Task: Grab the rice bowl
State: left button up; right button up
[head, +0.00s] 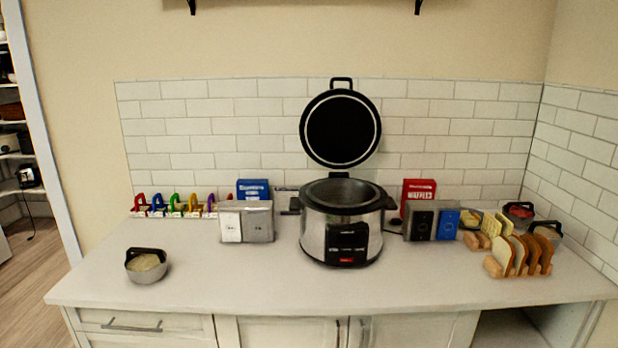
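A small round metallic bowl (147,266) with a black arched handle stands upright on the left part of the counter. It holds pale, grainy contents that look like rice. A large silver and black cooker (341,222) stands at the middle of the counter with its round black lid (341,128) raised. The cooker's pot looks dark inside, and its bottom is hard to make out. Neither of my grippers shows in the head view.
The counter (220,285) is clear around the bowl and along its front. Behind are colored handled items (175,204), a silver box (246,221), a blue box (253,189) and a red box (418,193). A bread rack (520,256) and small bowls stand at right.

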aim_at(145, 265)
jog(key=i+j+u, duration=0.3)
jog(key=i+j, duration=0.4)
jog(key=i+j+u, duration=0.3)
jog(key=i+j, duration=0.25)
jog(key=i, duration=0.2)
